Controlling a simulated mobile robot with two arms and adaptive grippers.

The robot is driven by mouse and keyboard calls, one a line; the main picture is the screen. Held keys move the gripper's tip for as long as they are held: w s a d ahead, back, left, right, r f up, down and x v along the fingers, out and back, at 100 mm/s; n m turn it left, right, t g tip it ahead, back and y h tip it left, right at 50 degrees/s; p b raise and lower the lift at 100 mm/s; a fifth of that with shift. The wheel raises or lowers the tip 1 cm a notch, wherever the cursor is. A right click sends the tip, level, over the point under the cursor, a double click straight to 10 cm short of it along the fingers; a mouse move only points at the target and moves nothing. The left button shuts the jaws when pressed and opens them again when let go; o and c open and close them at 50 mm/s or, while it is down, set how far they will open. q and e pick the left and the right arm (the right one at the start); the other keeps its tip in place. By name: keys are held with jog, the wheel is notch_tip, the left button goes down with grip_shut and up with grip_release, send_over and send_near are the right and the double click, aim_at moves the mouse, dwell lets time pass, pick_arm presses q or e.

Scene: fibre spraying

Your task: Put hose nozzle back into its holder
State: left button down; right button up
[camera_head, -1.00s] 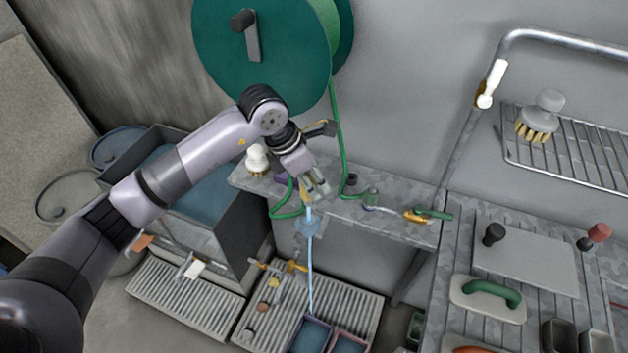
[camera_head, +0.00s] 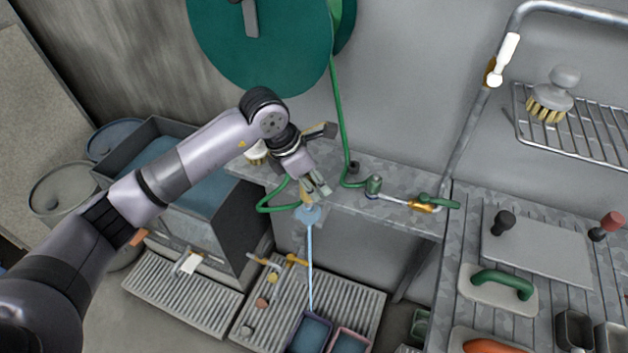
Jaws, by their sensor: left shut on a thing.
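My left gripper (camera_head: 316,193) is shut on the hose nozzle (camera_head: 306,192), of which only a small tan part shows beside the fingers. It is held in the air in front of the grey shelf's edge. A pale blue stream (camera_head: 310,262) runs straight down from below it to a dark bin on the floor. The green hose (camera_head: 339,110) comes down from the reel, lies over the shelf and loops up behind the gripper. I cannot tell for sure which fitting is the holder. My right gripper is not in view.
A green reel (camera_head: 262,50) hangs on the wall. The grey shelf (camera_head: 330,198) carries a valve with a green handle (camera_head: 438,201). A bench (camera_head: 470,225) stands at the right, below a wire rack with a brush (camera_head: 552,95). A basin (camera_head: 213,185) stands behind my arm.

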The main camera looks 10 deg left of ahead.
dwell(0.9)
pick_arm(q)
jog(key=shift+b, duration=0.75)
dwell(0.4)
jog(key=shift+f+b, duration=1.95)
jog(key=shift+f, duration=0.1)
jog(key=c, duration=1.2)
grip_release()
jog(key=shift+o, duration=0.2)
jog(key=v, duration=1.2)
jog(key=shift+s, duration=0.1)
